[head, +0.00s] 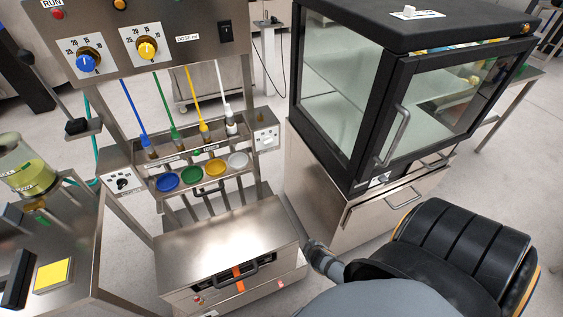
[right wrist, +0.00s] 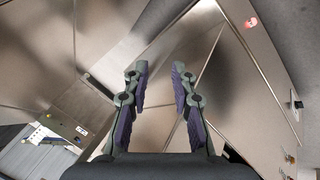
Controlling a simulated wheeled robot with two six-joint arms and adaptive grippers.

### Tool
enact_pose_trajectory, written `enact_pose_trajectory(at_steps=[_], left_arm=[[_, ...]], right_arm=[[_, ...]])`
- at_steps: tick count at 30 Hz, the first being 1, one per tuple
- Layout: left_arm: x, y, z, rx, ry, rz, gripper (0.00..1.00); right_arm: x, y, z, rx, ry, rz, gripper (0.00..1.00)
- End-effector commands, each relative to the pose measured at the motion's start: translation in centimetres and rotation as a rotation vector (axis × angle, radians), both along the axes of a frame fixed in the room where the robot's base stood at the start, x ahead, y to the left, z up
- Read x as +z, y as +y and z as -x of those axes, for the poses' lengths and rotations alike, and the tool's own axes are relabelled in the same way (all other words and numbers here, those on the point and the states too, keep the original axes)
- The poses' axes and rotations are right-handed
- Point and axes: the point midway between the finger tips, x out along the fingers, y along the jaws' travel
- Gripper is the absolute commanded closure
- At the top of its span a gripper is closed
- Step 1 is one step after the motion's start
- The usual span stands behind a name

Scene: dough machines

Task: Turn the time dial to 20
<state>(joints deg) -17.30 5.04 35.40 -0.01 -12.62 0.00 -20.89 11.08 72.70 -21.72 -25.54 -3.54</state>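Two dials with number scales are on the upper steel panel in the head view: a blue dial (head: 88,62) at left and a yellow dial (head: 147,49) beside it. The panel carries a "DOSE ml" label. Smaller knobs show on the left box (head: 122,184) and the right box (head: 266,140) of the rack. I cannot read any word that marks one as the time dial. My right gripper (right wrist: 160,88) is open and empty in the right wrist view, over blurred steel surfaces. No dial shows between its fingers. My left gripper is not in view.
A black-framed glass cabinet (head: 385,85) stands at right on a steel base. Coloured cups and rods fill the middle rack (head: 190,180). A steel box with a handle (head: 225,245) is below. A steel unit with a yellow square (head: 53,275) is at lower left.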

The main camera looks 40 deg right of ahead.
Motion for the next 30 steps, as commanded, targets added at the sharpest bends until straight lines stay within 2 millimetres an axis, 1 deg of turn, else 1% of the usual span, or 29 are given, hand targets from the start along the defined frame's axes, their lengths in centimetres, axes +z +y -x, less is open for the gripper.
enact_pose_trajectory(at_steps=[1,2,3,5,6,8,9,12,15,18,19,25,30], left_arm=[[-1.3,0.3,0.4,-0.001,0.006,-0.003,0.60],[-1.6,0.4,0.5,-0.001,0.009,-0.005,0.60],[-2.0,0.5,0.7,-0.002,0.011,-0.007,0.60],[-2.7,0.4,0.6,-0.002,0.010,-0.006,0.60],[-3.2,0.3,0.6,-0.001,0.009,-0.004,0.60],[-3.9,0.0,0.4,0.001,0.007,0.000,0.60],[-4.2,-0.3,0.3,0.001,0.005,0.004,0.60],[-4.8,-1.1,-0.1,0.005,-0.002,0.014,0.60],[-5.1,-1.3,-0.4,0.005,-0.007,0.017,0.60],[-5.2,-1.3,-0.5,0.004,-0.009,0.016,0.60],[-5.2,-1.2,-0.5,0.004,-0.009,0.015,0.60],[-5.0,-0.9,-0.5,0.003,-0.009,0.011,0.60],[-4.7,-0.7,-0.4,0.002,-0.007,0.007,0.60]], right_arm=[[2.2,-1.1,-3.1,0.069,-0.062,0.083,0.75],[4.1,-1.6,-4.9,0.109,-0.098,0.137,0.75],[6.6,-2.1,-7.1,0.160,-0.147,0.209,0.75],[10.9,-2.6,-10.1,0.238,-0.222,0.327,0.75],[14.0,-2.8,-12.0,0.287,-0.276,0.411,0.75],[18.8,-2.7,-14.3,0.355,-0.352,0.539,0.75],[21.7,-2.4,-15.5,0.400,-0.399,0.622,0.75],[27.7,-1.3,-17.5,0.511,-0.494,0.815,0.75],[31.6,0.0,-18.6,0.604,-0.553,0.964,0.75],[33.4,0.8,-19.0,0.654,-0.578,1.042,0.75],[33.7,1.0,-19.0,0.662,-0.582,1.054,0.75],[33.9,1.0,-19.3,0.666,-0.584,1.060,0.75],[34.0,0.7,-20.2,0.663,-0.584,1.059,0.75]])
